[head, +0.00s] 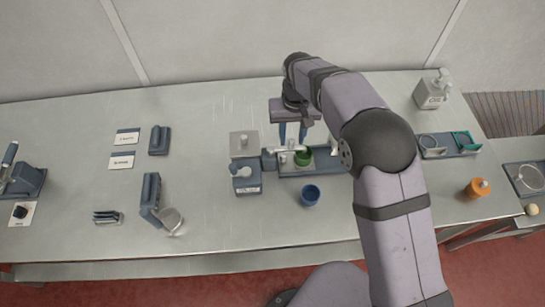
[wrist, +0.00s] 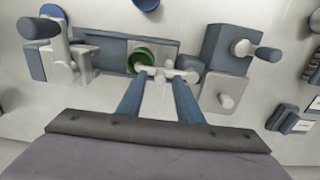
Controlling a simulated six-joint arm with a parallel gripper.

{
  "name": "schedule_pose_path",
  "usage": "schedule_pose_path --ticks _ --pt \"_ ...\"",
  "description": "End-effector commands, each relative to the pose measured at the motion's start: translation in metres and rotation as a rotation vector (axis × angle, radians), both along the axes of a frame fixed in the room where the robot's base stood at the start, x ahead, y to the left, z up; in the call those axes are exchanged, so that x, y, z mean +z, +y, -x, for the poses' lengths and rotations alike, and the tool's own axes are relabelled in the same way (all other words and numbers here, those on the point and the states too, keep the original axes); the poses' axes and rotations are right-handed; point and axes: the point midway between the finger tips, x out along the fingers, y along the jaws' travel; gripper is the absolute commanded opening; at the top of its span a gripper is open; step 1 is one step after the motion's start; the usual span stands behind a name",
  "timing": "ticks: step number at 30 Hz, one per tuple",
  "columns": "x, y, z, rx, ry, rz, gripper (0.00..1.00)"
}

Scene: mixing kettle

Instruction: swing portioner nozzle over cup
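The green cup (head: 303,158) stands on the blue-grey base (head: 325,166) near the middle of the table. In the wrist view the cup (wrist: 143,60) is just beyond my fingertips. The white portioner nozzle arm (wrist: 180,73) runs from the joint beside the blue-grey portioner block (wrist: 226,42) toward the cup's near rim. Whether its tip is over the opening is hard to tell. My gripper (head: 292,140) points down, with its blue fingers apart on either side of a white upright part of the nozzle (wrist: 160,78). Contact with it cannot be made out.
A blue cup (head: 310,195) stands in front of the base. A white jug (head: 432,92) and an orange container (head: 477,188) stand right.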

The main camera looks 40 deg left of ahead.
Motion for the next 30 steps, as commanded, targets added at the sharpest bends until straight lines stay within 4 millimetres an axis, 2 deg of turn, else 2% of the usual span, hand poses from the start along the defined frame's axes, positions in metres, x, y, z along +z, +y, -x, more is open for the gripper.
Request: schedule_pose_path --ticks 1,12,23,30 --pt "0.009 0.000 0.000 0.000 -0.001 -0.001 0.33" --pt "0.041 0.000 0.000 0.000 -0.001 -0.001 0.33" --pt "0.048 0.000 0.000 0.000 0.000 0.000 0.33" --pt "0.066 0.000 0.000 0.000 0.000 0.000 0.33"
